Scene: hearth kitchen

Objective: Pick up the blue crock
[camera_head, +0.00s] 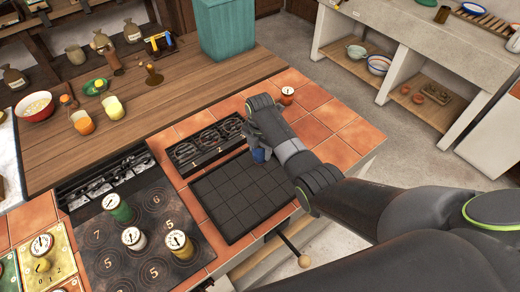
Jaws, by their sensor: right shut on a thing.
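My right arm reaches in from the lower right. Its gripper (256,138) is over the back right part of the black gridded plate (233,203). The gripper is shut on the blue crock (260,155), a small dark blue thing that shows just below the jaws. The gripper and wrist hide much of the crock. I cannot tell whether the crock touches the plate. My left gripper is out of view.
Left of the plate is a dark stove top (100,253) with several lidded canisters. A small orange-red pot (287,95) stands on the tiles behind my wrist. A teal bin (225,32) stands at the back. The wooden counter (180,95) has clear room in its middle.

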